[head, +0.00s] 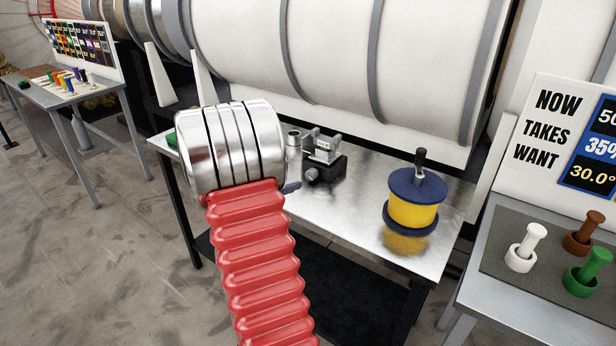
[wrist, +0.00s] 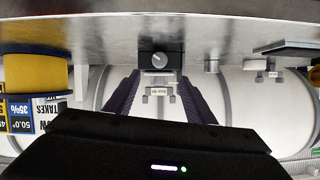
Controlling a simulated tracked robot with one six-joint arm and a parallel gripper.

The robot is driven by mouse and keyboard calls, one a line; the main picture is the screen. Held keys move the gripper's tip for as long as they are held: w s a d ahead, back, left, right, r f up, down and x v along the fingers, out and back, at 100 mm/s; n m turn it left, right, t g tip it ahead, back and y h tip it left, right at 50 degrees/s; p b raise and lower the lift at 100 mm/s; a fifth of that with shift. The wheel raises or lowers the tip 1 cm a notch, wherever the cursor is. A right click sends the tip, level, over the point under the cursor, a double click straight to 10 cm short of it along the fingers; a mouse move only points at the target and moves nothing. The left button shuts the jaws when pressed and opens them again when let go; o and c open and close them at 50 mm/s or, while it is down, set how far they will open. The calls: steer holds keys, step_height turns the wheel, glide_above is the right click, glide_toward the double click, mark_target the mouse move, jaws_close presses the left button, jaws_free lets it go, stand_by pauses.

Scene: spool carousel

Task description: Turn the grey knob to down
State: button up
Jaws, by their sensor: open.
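The grey knob (wrist: 159,59) is a small round dial on the front of a black box (wrist: 146,73). A pale mark crosses its face, but its exact direction is too small to read. The box, with metal parts on top, stands on the metal bench in the head view (head: 325,168). In the wrist view, which is upside down, my gripper (wrist: 159,77) is open and empty. Its two dark purple fingers point toward the box, one to each side, apart from the knob. In the head view my arm hides most of the gripper; one fingertip (head: 291,187) shows.
A yellow spool with blue flanges (head: 414,212) stands on the bench (head: 360,219), right of the box. A small metal cylinder (head: 294,139) is close to the box's left. A big white drum (head: 330,50) is behind. A side table at right holds coloured pegs (head: 522,250).

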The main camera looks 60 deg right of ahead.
mark_target(309, 175)
steer(key=x, duration=1.3)
steer(key=shift+s+d, duration=0.1)
steer(key=shift+d, duration=0.05)
steer(key=shift+c, duration=0.2)
steer(key=c, duration=1)
steer(key=shift+n+g, duration=0.3)
steer(key=shift+w+n+g, duration=0.3)
steer(key=shift+n+g, duration=0.6)
steer(key=shift+n, duration=0.4)
steer(key=o, duration=1)
